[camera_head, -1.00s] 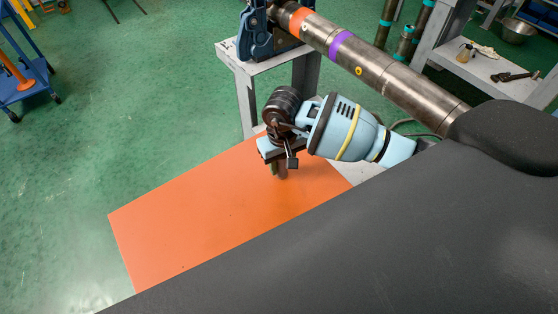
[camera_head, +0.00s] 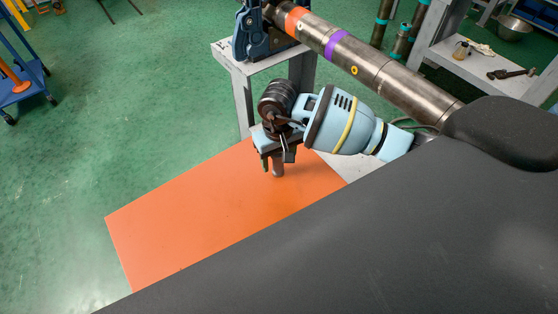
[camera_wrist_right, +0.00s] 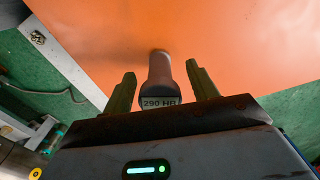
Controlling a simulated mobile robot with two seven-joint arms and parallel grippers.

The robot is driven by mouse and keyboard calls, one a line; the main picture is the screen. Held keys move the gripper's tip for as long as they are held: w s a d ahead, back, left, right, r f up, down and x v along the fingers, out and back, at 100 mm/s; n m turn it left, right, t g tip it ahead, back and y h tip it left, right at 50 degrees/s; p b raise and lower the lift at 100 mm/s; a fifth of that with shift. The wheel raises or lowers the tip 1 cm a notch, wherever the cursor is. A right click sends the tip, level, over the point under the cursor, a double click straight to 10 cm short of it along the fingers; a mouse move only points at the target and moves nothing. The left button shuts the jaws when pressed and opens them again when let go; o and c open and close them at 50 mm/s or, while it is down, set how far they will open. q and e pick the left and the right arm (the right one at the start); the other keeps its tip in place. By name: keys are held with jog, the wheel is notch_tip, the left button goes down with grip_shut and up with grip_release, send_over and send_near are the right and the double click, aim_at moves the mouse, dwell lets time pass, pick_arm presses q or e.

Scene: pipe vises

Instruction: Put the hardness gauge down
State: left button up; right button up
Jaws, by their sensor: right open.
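The hardness gauge (camera_head: 278,168) is a small grey-brown cylinder with a dark head. It appears to stand upright on the orange tabletop (camera_head: 190,215). In the right wrist view the gauge (camera_wrist_right: 160,72) shows a display reading "290 HB". My right gripper (camera_head: 273,162) is over the gauge. Its two greenish fingers are open in the right wrist view (camera_wrist_right: 161,76), one on each side of the gauge with visible gaps. My left gripper is not in view.
A long steel pipe (camera_head: 390,78) with orange and purple bands runs through a blue vise (camera_head: 262,38) on a grey stand behind my right wrist. A shelf with a hammer (camera_head: 510,74) stands at right. The orange tabletop's left part is clear.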

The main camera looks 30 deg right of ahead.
notch_tip(320, 180, up, 11)
jog(key=shift+f, duration=0.2)
dwell(0.3)
